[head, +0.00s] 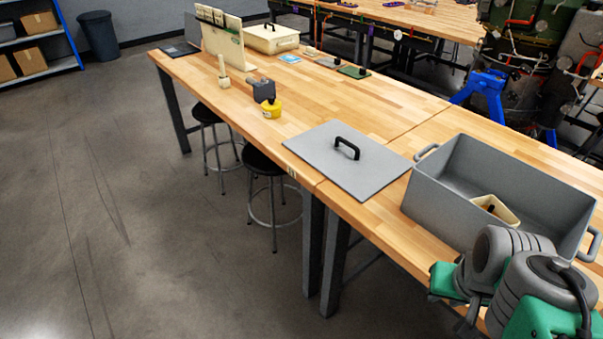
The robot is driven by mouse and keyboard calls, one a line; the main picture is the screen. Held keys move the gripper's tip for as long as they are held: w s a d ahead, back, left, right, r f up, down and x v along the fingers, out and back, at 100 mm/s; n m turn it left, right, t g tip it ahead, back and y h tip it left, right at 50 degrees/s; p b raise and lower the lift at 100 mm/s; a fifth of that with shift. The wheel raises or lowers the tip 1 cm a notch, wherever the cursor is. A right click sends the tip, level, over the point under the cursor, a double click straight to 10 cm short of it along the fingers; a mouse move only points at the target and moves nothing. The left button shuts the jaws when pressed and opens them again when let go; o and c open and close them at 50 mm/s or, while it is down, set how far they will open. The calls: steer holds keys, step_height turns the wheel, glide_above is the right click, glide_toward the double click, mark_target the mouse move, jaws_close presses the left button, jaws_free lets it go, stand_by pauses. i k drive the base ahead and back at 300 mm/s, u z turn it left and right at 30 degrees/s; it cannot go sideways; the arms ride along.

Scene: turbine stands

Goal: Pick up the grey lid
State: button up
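The grey lid (345,163) is a flat square plate with a black arched handle (347,147) on top. It lies flat on the wooden table, to the left of an open grey bin (443,198), with a small gap between them. The lid's near corner is close to the table's front edge. My arm, grey and green, shows at the bottom right, in front of the bin and well away from the lid. I cannot make out my gripper's fingers in this view.
The bin holds a cream object (494,209). A yellow item (271,108) and a dark grey block (263,88) stand farther left on the table (392,110). Stools (265,163) stand under the front edge. The floor (120,220) at left is open.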

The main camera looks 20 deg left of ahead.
mark_target(362, 167)
steer(key=u, duration=0.15)
steer(key=k, duration=0.6)
steer(key=u, duration=1.5)
steer(key=i, duration=1.8)
steer(key=z, duration=0.75)
steer(key=i, duration=0.45)
steer(key=z, duration=0.25)
